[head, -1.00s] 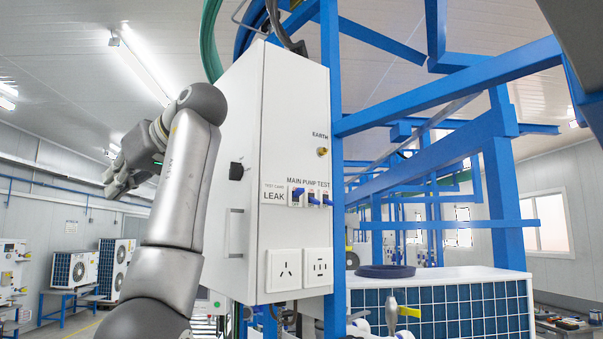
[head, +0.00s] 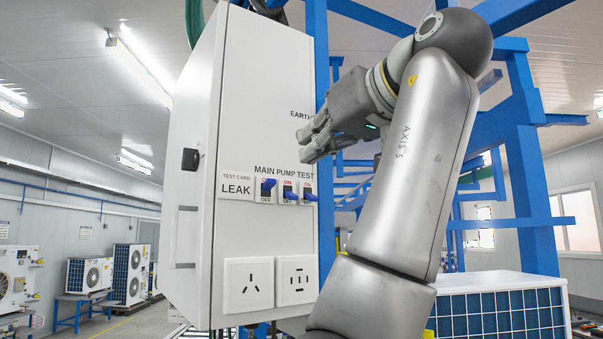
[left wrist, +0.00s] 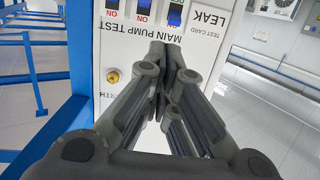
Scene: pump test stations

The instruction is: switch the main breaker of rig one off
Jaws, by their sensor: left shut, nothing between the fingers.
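The white rig box (head: 265,60) carries a row of breakers marked MAIN, PUMP and TEST. The main breaker (head: 267,197), leftmost, has its blue lever tilted up towards its ON mark. The pump breaker (head: 290,196) and test breaker (head: 308,193) have their levers lower. In the left wrist view the panel appears upside down, with the main breaker (left wrist: 175,14) beyond the fingertips. My left gripper (head: 304,146) is shut and empty, in front of the panel above the breaker row and apart from the levers. It also shows in the left wrist view (left wrist: 166,52). My right gripper is out of view.
Two sockets (head: 249,284) sit below the breakers, and a black latch (head: 190,159) is on the box's side. A brass earth stud (left wrist: 113,76) shows in the left wrist view. Blue frame beams (head: 530,170) stand behind at right. The air left of the box is clear.

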